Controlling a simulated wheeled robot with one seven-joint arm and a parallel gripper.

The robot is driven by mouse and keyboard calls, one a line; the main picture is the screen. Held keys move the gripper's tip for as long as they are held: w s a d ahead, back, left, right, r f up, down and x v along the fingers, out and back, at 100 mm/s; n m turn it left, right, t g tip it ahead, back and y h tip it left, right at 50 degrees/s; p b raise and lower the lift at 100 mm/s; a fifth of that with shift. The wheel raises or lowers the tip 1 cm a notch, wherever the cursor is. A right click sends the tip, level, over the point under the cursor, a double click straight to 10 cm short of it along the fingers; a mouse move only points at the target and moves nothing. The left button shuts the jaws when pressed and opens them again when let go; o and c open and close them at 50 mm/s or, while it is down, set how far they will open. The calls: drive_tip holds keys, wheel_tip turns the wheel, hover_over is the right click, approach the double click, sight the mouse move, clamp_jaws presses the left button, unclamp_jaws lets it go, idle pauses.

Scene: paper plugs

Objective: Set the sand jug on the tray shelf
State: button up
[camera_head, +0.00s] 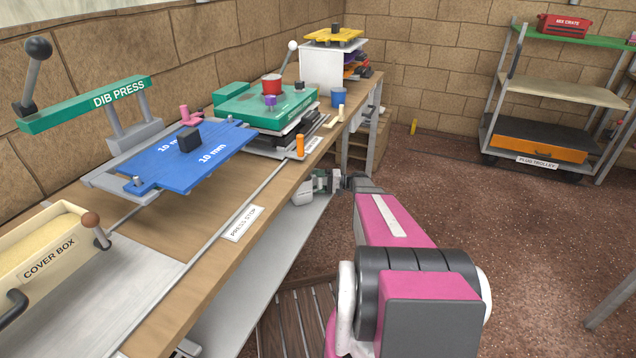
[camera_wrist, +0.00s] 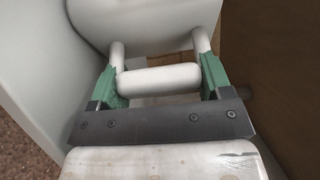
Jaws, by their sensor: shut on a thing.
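The sand jug (camera_wrist: 140,22), white and rounded, fills the top of the wrist view. Its white bar handle (camera_wrist: 165,80) lies between the green fingers of my gripper (camera_wrist: 162,76), which is shut on it. In the head view my gripper (camera_head: 324,183) is at the right edge of the bench, below its top, with part of the white jug (camera_head: 301,196) to its left. The jug is beside or over the long pale lower shelf (camera_head: 262,255), which I take to be the tray shelf. Whether the jug touches it, and what is inside the jug, I cannot tell.
The wooden bench top (camera_head: 205,250) overhangs the shelf and carries the blue plate (camera_head: 185,155), the green press bed (camera_head: 265,105) and the cover box (camera_head: 45,245). A slatted wooden pallet (camera_head: 300,315) lies on the floor. The plug trolley (camera_head: 540,162) stands back right, with open floor before it.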

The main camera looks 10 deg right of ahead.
drive_tip(key=shift+f, duration=0.1)
drive_tip(key=o, duration=0.9)
drive_tip(key=shift+o, duration=0.2)
drive_tip(key=v, duration=1.2)
